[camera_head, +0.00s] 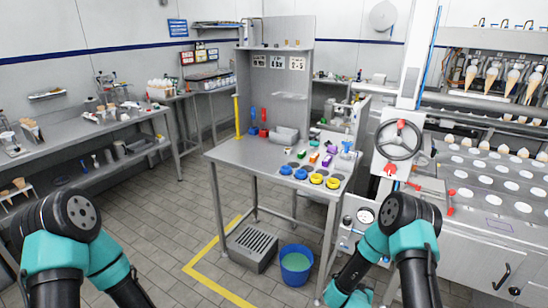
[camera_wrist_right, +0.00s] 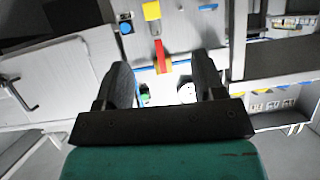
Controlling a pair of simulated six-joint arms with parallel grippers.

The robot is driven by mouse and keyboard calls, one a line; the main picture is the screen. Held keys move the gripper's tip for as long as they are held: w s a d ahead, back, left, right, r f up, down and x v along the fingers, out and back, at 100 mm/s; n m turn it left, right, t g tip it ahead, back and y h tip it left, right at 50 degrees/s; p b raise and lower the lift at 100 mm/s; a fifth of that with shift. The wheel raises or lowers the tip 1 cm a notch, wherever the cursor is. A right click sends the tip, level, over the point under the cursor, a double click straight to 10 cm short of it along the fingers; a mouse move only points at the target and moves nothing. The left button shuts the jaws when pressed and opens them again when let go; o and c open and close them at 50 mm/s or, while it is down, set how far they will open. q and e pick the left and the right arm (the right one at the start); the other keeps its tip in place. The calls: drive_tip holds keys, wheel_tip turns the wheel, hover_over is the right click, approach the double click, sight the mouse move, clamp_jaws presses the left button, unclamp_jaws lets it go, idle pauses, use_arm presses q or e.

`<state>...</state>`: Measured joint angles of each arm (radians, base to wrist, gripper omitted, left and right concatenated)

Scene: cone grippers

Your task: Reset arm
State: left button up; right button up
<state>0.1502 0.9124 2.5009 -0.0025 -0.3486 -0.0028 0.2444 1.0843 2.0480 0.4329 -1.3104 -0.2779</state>
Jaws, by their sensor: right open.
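My right gripper (camera_wrist_right: 165,85) shows in the right wrist view. Its two dark fingers stand wide apart, with nothing held between them. Past the fingers I see a red bar with a yellow block (camera_wrist_right: 152,11) above it and a small green item beyond; they lie behind the gripper and are too blurred to name. In the head view both of my arms rise from the bottom corners as dark and teal links. Neither gripper can be made out in the head view, and the left one is out of frame.
A steel table (camera_head: 228,152) stands in the middle with blue and yellow round pieces (camera_head: 317,178) on it. A blue bucket (camera_head: 296,264) and a grated box (camera_head: 252,246) are on the floor below. A machine with a handwheel (camera_head: 399,140) is at right. A bench (camera_head: 80,130) is left.

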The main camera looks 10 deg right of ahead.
drive_tip(key=s+a+n+g+y, duration=0.2)
drive_tip(key=s+a+g+y, duration=0.3)
drive_tip(key=s+a, duration=0.3)
drive_tip(key=s+a+n+g+y, duration=0.3)
drive_tip(key=s+a+g+y, duration=0.2)
drive_tip(key=s, duration=0.8)
drive_tip(key=a+y, duration=0.1)
drive_tip(key=a, duration=0.2)
drive_tip(key=shift+s+a, duration=0.35)
drive_tip(key=shift+s, duration=0.05)
drive_tip(key=shift+f, duration=0.1)
idle(0.6)
